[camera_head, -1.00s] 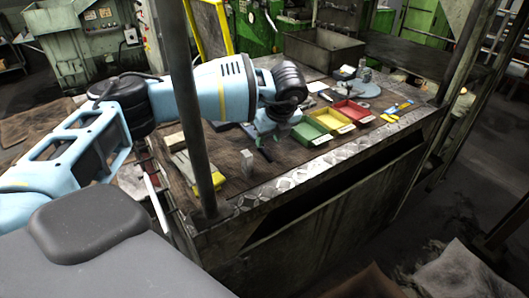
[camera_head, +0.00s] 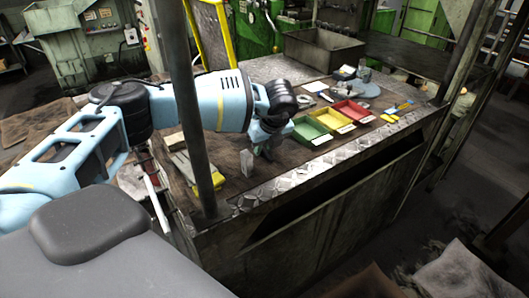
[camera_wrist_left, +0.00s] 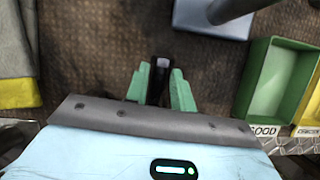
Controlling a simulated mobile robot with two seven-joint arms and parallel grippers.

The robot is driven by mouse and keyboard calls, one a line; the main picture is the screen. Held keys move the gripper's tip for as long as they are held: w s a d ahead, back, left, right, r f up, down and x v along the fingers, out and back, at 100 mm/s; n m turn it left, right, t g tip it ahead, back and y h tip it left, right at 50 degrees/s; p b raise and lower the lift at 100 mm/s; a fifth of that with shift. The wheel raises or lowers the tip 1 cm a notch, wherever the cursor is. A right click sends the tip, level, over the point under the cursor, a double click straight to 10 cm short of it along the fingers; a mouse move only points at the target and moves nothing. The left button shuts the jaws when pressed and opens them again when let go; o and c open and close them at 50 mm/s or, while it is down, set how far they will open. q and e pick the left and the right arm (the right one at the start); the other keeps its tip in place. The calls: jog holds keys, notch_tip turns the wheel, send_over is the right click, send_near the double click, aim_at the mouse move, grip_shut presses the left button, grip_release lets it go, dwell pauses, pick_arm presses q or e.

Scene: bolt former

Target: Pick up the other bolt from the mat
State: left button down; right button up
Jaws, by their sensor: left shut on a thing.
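In the left wrist view, my left gripper (camera_wrist_left: 161,88) has its two green fingers closed on a dark bolt (camera_wrist_left: 160,68). The bolt stands out between the fingertips, with a pale metallic part beside it. Below it lies the brown, ribbed mat (camera_wrist_left: 95,55). In the head view, my left gripper (camera_head: 266,150) is low over the work table, beside a small upright metal block (camera_head: 246,163). The bolt cannot be made out there. I cannot tell whether it still touches the mat. My right gripper is in neither view.
A green bin (camera_head: 308,132) labelled GOOD, a yellow bin (camera_head: 331,120) and a red bin (camera_head: 352,110) stand right of the gripper. Grey-and-yellow gloves (camera_wrist_left: 18,60) lie left. A grey plate with a post (camera_wrist_left: 212,22) is close ahead. A dark pole (camera_head: 190,110) crosses the head view.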

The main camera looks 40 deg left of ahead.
aim_at(265, 150)
pick_arm(q)
notch_tip(265, 150, up, 10)
dwell(0.6)
